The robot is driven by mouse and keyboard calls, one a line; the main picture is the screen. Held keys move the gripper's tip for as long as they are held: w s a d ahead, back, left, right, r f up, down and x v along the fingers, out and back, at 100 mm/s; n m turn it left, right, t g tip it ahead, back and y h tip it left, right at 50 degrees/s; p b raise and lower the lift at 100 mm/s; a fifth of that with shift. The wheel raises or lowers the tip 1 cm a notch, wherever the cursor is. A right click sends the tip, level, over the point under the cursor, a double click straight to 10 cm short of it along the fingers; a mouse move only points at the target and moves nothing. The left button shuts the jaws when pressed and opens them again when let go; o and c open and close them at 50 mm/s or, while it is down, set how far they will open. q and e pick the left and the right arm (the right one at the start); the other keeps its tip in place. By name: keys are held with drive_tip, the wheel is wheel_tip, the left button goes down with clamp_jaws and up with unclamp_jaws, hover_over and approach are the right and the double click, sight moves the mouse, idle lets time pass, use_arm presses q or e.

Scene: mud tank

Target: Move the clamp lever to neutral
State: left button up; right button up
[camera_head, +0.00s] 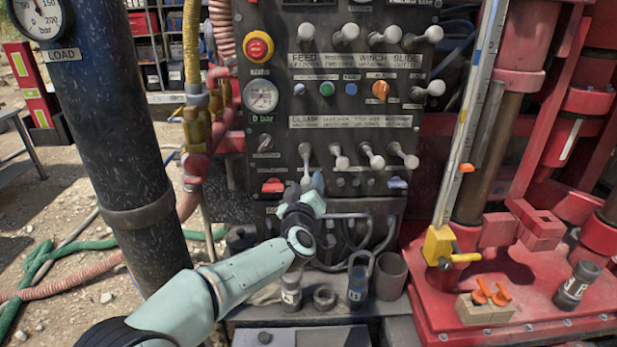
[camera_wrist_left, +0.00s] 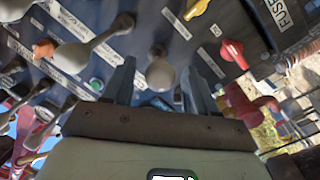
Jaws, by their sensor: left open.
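The clamp lever (camera_head: 306,168) is a pale lever under the CLAMP label in the lower row of the dark control panel (camera_head: 345,80). It is leftmost in its row and hangs lower than the levers beside it. My left gripper (camera_head: 313,184) is open at the lever's lower end and partly covers it. In the left wrist view, a pale rounded lever knob (camera_wrist_left: 160,74) shows between the two spread fingers of the gripper (camera_wrist_left: 160,88); I cannot tell whether they touch it. My right gripper is in neither view.
Three similar levers (camera_head: 373,157) stand close to the right. A red knob (camera_head: 272,186) and a blue knob (camera_head: 397,184) sit below the row. Cups and hoses crowd the ledge below the panel.

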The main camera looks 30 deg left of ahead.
sight(308, 176)
use_arm(q)
drive_tip(key=shift+x, duration=1.75)
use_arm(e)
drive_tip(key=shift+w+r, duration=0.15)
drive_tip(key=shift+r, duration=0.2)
